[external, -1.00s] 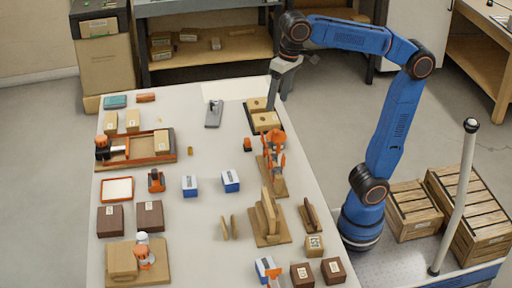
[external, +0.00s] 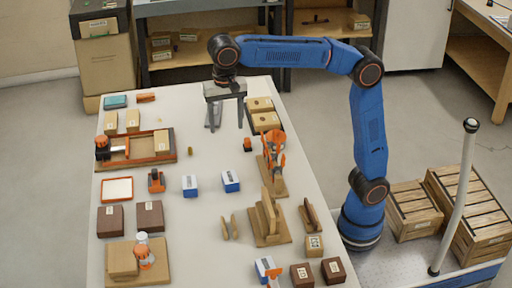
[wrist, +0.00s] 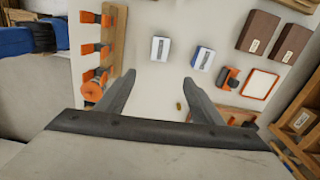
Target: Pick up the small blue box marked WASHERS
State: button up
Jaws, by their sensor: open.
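Two small blue boxes with white tops stand side by side mid-table: the right one (external: 231,181) and the left one (external: 190,186). In the wrist view their order is reversed, one at the left (wrist: 160,50) and one at the right (wrist: 203,58). A third blue-and-white box (external: 265,268) is near the front edge. The lettering on all three is too small to read. My gripper (external: 226,127) is open and empty, pointing down above the far part of the table, beyond the middle boxes. Its fingers (wrist: 159,77) frame clear table in the wrist view.
An orange clamp on a wooden base (external: 272,150) and wooden stands (external: 268,220) are right of the boxes. An orange-rimmed tray (external: 117,190), an orange tool (external: 156,181) and brown boxes (external: 150,215) are left. Bare table surrounds the middle boxes.

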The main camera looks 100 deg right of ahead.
send_over(229, 173)
notch_tip(229, 173, down, 17)
jog(key=shift+w+a+r, duration=0.15)
jog(key=shift+r, duration=0.05)
jog(key=shift+d+f, duration=0.2)
jog(key=shift+f, duration=2.75)
jog(key=shift+c, duration=0.6)
jog(key=c, duration=1.1)
